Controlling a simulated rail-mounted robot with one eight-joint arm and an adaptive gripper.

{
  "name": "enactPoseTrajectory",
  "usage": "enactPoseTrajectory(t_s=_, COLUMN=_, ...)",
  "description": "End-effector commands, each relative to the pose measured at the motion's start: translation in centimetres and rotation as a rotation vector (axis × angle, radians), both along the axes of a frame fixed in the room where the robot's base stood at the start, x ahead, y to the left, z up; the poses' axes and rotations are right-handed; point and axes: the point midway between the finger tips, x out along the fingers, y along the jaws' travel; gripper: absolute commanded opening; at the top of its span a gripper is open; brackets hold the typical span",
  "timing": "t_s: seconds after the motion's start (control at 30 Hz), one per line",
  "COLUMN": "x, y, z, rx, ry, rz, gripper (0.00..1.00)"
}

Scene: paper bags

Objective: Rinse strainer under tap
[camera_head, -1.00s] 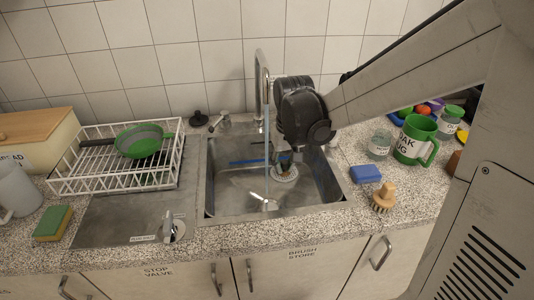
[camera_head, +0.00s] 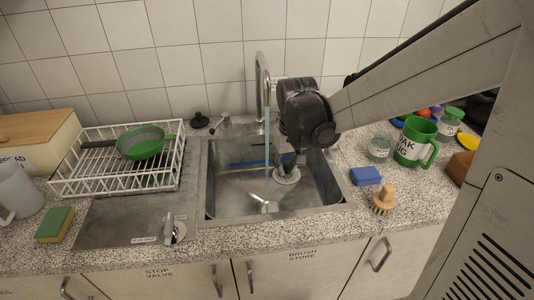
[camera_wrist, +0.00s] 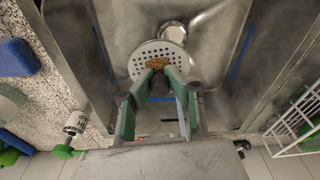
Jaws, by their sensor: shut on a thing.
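The strainer, a pale round disc with holes (camera_wrist: 147,56), is held between the fingertips of my gripper (camera_wrist: 163,76) in the wrist view. A brown clump lies on it near the fingertips. In the head view the strainer (camera_head: 289,180) shows small inside the sink basin (camera_head: 225,190), under my gripper; the fingers are mostly hidden there. The tap (camera_head: 263,75) stands behind the sink, with a thin bluish stream (camera_head: 267,140) falling from its spout. The strainer is to the right of this stream, apart from it in the picture.
A blue sponge (camera_head: 366,175), wooden brush (camera_head: 384,198), glass jar (camera_head: 380,147) and green mug (camera_head: 414,142) stand to the right. The sink walls surround the strainer.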

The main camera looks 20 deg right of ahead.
Motion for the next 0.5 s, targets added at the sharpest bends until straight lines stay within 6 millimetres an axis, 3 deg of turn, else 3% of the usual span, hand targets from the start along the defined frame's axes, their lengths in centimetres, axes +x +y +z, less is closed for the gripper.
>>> enactPoseTrajectory(t_s=0.5, x=-3.4, y=-1.0, z=3.0, rx=0.0, ry=0.0, rz=-0.001, gripper=0.0)
